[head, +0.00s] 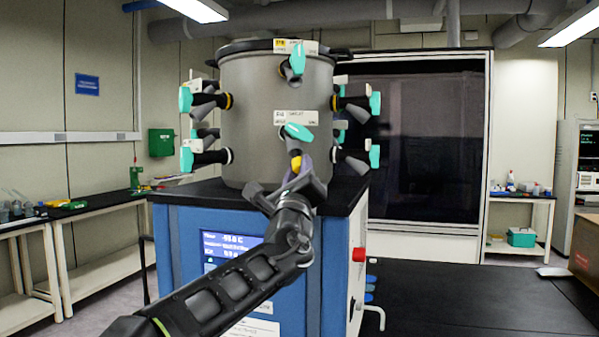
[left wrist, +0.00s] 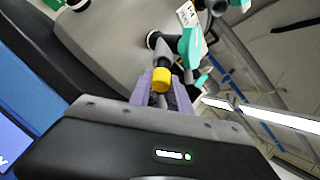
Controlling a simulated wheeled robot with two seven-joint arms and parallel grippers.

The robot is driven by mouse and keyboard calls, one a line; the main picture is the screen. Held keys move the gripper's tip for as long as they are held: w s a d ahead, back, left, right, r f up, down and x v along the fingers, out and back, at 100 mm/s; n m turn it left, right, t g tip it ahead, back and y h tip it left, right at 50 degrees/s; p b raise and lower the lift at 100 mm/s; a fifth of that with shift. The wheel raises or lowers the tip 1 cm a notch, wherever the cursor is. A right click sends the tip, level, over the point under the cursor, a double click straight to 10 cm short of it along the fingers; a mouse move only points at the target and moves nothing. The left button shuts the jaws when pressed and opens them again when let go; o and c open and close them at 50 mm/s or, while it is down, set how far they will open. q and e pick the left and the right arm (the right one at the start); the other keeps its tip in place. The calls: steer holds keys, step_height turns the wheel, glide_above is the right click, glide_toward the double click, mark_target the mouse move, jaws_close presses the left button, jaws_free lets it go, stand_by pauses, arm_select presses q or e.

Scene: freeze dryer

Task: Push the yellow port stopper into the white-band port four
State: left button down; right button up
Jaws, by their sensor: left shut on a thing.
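The yellow stopper (head: 296,164) is at the front of the grey drum, just below the lower front port (head: 293,146) with its teal valve handle (head: 298,131). My left gripper (head: 303,180) is shut on the stopper. I cannot tell how deep the stopper sits in the port mouth. The label above the port is too small to read surely. My right gripper is out of view.
Other ports with teal handles stick out around the drum (head: 255,130), close on both sides. The drum stands on a blue cabinet with a dark top (head: 190,193). A side bench (head: 95,207) stands at left; a dark panel (head: 430,140) is behind.

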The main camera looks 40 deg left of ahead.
arm_select(q)
steer(key=shift+w+a+r, duration=0.2)
steer(key=shift+a+r, duration=0.25)
steer(key=shift+r, duration=0.15)
stand_by(0.6)
steer(key=c, duration=1.1)
jaws_free()
steer(key=shift+f, duration=0.1)
steer(key=shift+w, duration=0.1)
steer(key=shift+s+d+f, duration=0.25)
steer(key=shift+s+f, duration=0.05)
steer(key=shift+s, duration=0.1)
steer(key=b+v, duration=0.3)
steer(key=v, duration=0.3)
steer(key=shift+s+d, duration=0.2)
steer(key=shift+s, duration=0.1)
steer(key=shift+f, duration=0.15)
